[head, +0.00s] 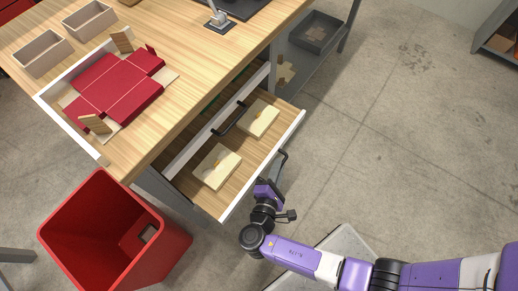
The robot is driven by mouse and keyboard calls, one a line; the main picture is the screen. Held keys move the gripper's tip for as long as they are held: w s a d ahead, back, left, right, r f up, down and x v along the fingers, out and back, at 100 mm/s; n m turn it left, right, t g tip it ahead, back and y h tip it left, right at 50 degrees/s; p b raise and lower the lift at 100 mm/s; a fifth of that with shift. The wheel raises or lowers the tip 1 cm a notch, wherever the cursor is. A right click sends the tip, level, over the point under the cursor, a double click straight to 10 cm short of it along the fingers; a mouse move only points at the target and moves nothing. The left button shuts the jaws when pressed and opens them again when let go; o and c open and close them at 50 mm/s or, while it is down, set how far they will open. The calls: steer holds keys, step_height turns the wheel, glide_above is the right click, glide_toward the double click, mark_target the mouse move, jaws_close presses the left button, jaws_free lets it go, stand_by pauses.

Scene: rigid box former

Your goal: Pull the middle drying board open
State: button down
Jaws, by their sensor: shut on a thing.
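A wood-floored drying board with a white front edge (262,168) is pulled well out from under the workbench. Two pale blocks or boxes, one at the front left (217,167) and one at the back right (259,118), lie on it. Its black bar handle (284,158) stands out from the front. My gripper (277,182) is shut on the lower end of this handle; the fingertips are small and partly hidden by the wrist. Above and behind it, another white front with a black handle (230,118) sits further in. Any board below is hidden.
A red bin (110,235) stands on the floor left of the open board. The wooden bench top (190,60) carries a red box blank (115,88) and grey trays (42,52). A grey shelf with a dark tray (314,33) is beyond.

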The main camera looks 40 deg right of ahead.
steer(key=s+d+p, duration=0.2)
steer(key=s+d, duration=0.1)
steer(key=s, duration=0.9)
steer(key=shift+d, duration=0.35)
steer(key=shift+w, duration=0.1)
steer(key=c, duration=1.8)
jaws_free()
steer(key=shift+o, duration=0.2)
steer(key=v, duration=0.7)
steer(key=shift+s+a, duration=0.3)
steer(key=shift+a, duration=0.1)
